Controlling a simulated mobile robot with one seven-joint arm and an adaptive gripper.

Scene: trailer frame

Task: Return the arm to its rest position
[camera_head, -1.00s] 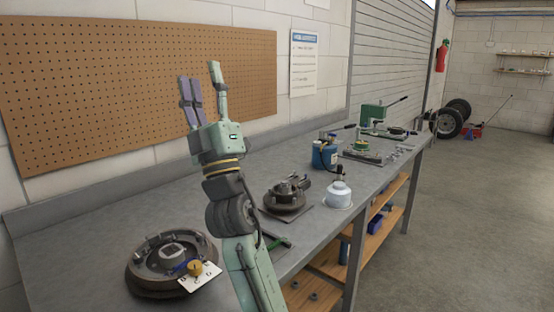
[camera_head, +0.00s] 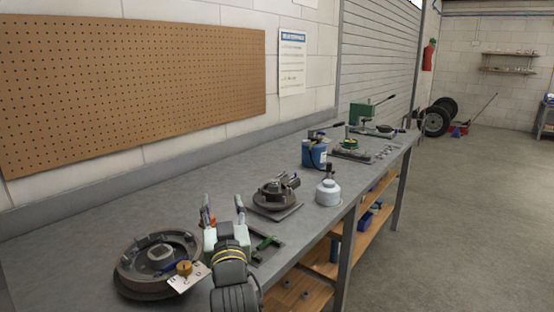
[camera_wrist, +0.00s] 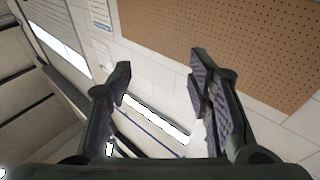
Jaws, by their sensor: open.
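My gripper (camera_head: 223,211) is low over the front part of the grey workbench (camera_head: 130,215) in the head view, between the brake drum on the left and the round hub part at the middle. Its two fingers point up and away from me, spread apart with nothing between them. In the wrist view my gripper (camera_wrist: 160,85) also shows open and empty, with the wall, the pegboard and a bright strip behind its fingers. The lower part of my arm runs out of the bottom of the head view.
A brake drum (camera_head: 135,280) with a white tag (camera_head: 190,279) lies at the bench's left. A hub part (camera_head: 275,192), a white canister (camera_head: 328,192), a blue can (camera_head: 314,154) and a green press (camera_head: 362,113) stand farther along. A pegboard (camera_head: 130,85) hangs behind.

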